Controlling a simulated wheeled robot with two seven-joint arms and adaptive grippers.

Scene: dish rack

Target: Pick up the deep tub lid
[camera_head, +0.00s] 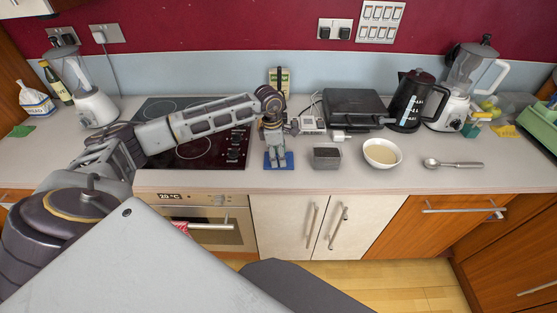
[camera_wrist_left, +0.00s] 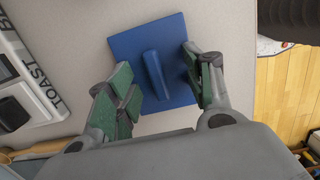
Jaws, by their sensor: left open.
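The deep tub lid is a flat blue square (camera_wrist_left: 152,40) with a raised bar-shaped handle (camera_wrist_left: 155,73) across its middle, lying on the worktop. In the head view its blue edge (camera_head: 289,158) shows below my left gripper (camera_head: 277,155), which points down over it and hides most of it. In the left wrist view my left gripper (camera_wrist_left: 165,88) is open, with one green-padded finger on each side of the handle. Whether the fingers touch the lid is not clear. My right gripper is not in view.
A dark square tub (camera_head: 326,158) and a white bowl (camera_head: 382,153) stand right of the lid. A spoon (camera_head: 453,164) lies further right. A toaster grill (camera_head: 354,106) and kettle (camera_head: 408,101) stand behind. The hob (camera_head: 190,150) is to the left.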

